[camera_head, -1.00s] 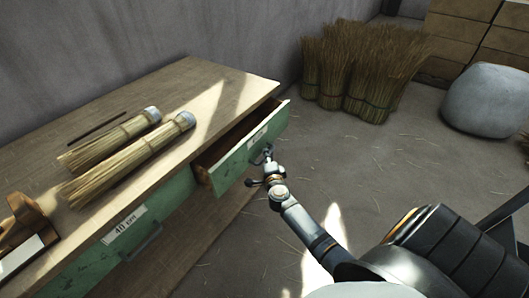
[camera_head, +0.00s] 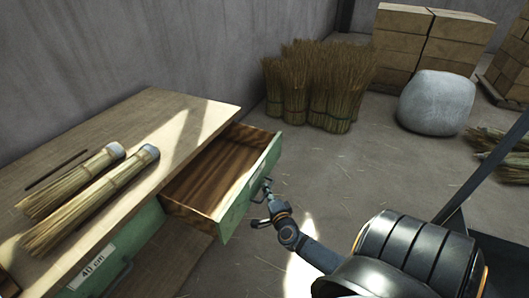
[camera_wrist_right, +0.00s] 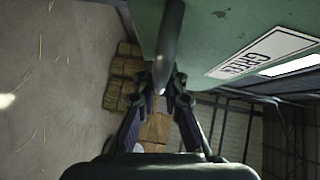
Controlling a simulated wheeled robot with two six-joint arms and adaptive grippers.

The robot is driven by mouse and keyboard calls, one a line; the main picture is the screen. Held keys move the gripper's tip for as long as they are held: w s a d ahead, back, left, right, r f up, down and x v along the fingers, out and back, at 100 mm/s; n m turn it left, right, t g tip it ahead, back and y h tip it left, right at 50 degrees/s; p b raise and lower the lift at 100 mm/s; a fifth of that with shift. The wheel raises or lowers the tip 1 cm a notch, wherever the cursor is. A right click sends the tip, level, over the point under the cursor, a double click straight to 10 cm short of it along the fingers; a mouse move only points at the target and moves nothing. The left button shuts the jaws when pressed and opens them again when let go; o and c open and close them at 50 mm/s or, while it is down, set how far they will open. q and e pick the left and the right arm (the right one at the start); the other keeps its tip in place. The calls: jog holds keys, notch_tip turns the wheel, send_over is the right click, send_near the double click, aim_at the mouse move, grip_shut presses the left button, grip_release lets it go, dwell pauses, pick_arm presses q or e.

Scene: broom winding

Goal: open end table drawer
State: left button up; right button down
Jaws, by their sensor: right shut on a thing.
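The end table (camera_head: 150,115) is a wooden-topped table with green drawer fronts along the left of the head view. Its far drawer (camera_head: 200,180) is pulled well out, and its brown wooden inside shows empty. My right gripper (camera_head: 266,190) is shut on the handle of this drawer, at the green front. In the right wrist view the grey handle bar (camera_wrist_right: 168,45) runs between the two fingers, in front of the green drawer front (camera_wrist_right: 225,30) with a white label. The near drawer (camera_head: 100,265), labelled 40 cm, is closed. My left gripper is not in view.
Two straw bundles (camera_head: 95,200) lie on the table top beside a thin dark rod (camera_head: 55,170). Standing straw sheaves (camera_head: 318,85), stacked boxes (camera_head: 425,40) and a grey rounded sack (camera_head: 437,102) are at the back.

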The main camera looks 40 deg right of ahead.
jog(key=c, duration=1.4)
grip_release()
jog(key=v, duration=1.2)
jog(key=shift+f, duration=0.1)
